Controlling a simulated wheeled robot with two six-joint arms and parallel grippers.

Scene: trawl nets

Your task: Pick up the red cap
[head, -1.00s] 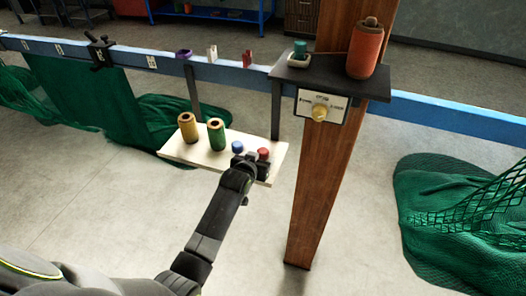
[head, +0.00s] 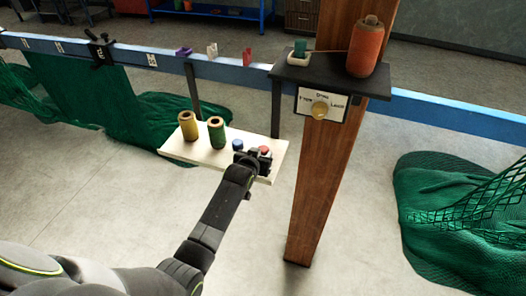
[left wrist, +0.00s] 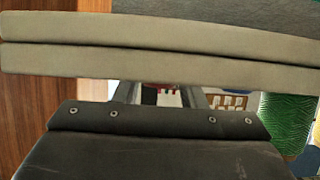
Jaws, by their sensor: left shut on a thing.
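The red cap (head: 265,150) is at the right end of the pale wooden board (head: 281,152). My left gripper (head: 260,157) is right at it, shut on the red cap. The gripper hides the cap's lower part, so I cannot tell whether it still touches the board. In the left wrist view, a small piece of red (left wrist: 152,87) shows, mostly hidden by dark gripper parts. The blue cap (head: 238,144) is just left of the gripper. My right gripper is not in view.
A yellow spool (head: 188,127) and a green spool (head: 216,134) stand on the board's left part. A wooden post (head: 328,190) rises to the right, bearing a dark shelf (head: 320,80) with an orange spool (head: 365,50). A blue rail (head: 150,62) runs behind.

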